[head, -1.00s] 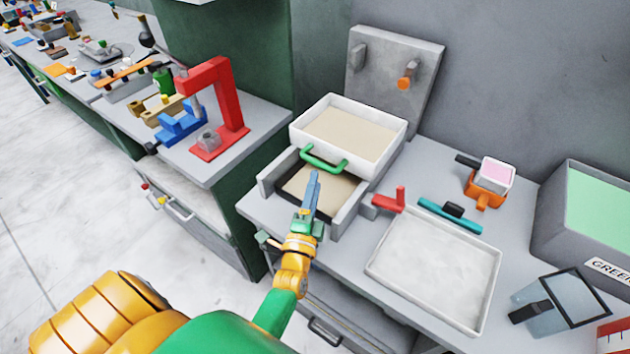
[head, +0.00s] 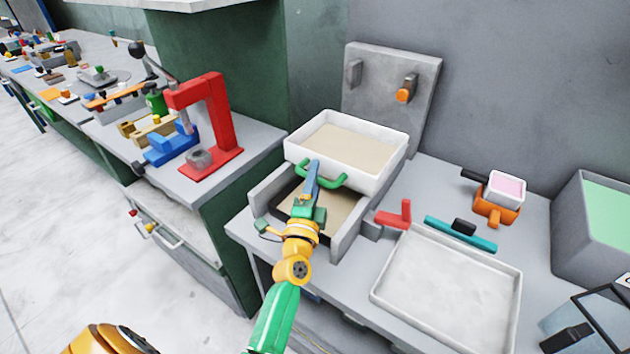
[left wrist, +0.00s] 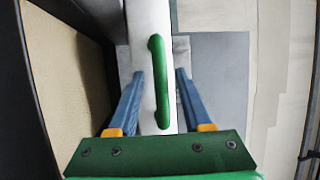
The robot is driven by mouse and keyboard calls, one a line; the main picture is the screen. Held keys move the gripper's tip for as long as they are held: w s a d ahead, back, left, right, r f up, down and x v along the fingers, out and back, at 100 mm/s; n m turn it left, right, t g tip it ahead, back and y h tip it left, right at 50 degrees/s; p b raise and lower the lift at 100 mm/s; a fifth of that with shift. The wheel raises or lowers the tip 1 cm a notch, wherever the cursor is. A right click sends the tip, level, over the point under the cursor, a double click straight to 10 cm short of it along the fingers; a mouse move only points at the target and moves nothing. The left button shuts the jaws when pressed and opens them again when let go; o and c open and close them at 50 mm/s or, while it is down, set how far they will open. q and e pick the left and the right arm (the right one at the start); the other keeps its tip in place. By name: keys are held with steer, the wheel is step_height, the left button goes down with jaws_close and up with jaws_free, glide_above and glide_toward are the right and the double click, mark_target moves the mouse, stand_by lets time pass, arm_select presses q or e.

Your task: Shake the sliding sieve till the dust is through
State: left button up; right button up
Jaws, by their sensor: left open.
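The sliding sieve (head: 297,150) is a white box with a beige layer inside and a green handle (head: 333,181) on its front. It sits toward the back of a grey frame (head: 343,243). A dark-rimmed area with a beige surface (head: 335,207) shows in the frame, in front of and below the sieve. My left gripper (head: 313,166) is at the handle, open. In the left wrist view its blue fingers (left wrist: 159,75) stand on both sides of the green handle (left wrist: 158,55), with gaps visible. I cannot tell how much dust is through. My right gripper is not in view.
A white tray (head: 447,338) lies right of the frame, with a red L-shaped piece (head: 395,216) and a teal bar (head: 478,240) near it. An orange holder (head: 494,212) and a grey bin (head: 572,228) stand further right. A red press (head: 222,130) stands left.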

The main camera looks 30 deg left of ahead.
arm_select(q)
steer(key=shift+c, duration=0.2)
jaws_close()
steer(key=shift+s+r, duration=0.1)
steer(key=shift+s, duration=0.05)
stand_by(1.1)
